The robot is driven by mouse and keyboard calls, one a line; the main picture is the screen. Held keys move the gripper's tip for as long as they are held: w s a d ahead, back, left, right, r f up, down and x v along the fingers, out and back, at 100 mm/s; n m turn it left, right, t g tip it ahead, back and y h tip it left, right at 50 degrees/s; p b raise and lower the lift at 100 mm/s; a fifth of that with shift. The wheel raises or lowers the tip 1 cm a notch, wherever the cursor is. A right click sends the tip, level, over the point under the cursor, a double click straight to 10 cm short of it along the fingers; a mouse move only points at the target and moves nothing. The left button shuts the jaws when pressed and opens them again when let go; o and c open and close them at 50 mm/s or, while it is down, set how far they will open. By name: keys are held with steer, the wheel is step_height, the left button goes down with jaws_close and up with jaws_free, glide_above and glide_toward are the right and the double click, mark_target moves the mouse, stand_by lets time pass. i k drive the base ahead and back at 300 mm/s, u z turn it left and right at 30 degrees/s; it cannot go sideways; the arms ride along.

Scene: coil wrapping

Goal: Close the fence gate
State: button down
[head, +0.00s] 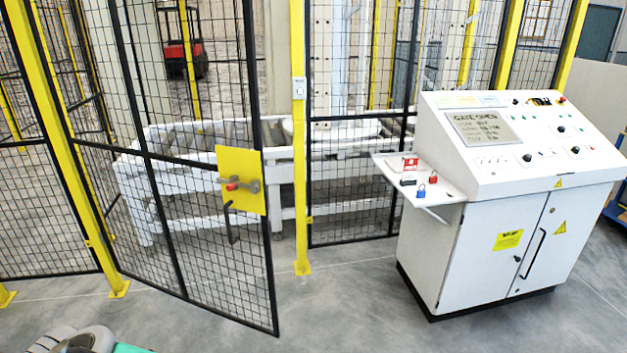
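The fence gate (200,240) is a black wire-mesh panel in a dark frame. It is hinged near the left yellow post and swung out toward me, so its free edge stands apart from the yellow latch post (301,200). A yellow latch plate (241,180) with a red knob and a dark handle (231,222) sits on the gate's free edge. A small grey box (299,88) is fixed on the latch post. My gripper is not in view; only a part of my own body shows at the bottom left.
A white control cabinet (500,235) stands right of the gateway. Its side shelf (437,196) holds a red padlock, a blue padlock and small items. White machine framing (180,210) lies behind the fence. The grey floor (340,315) before the gate is clear.

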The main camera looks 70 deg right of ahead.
mark_target(233, 163)
steer(key=u, duration=0.15)
steer(key=i, duration=0.55)
steer(key=z, duration=0.55)
steer(key=i, duration=0.6)
steer(key=z, duration=0.6)
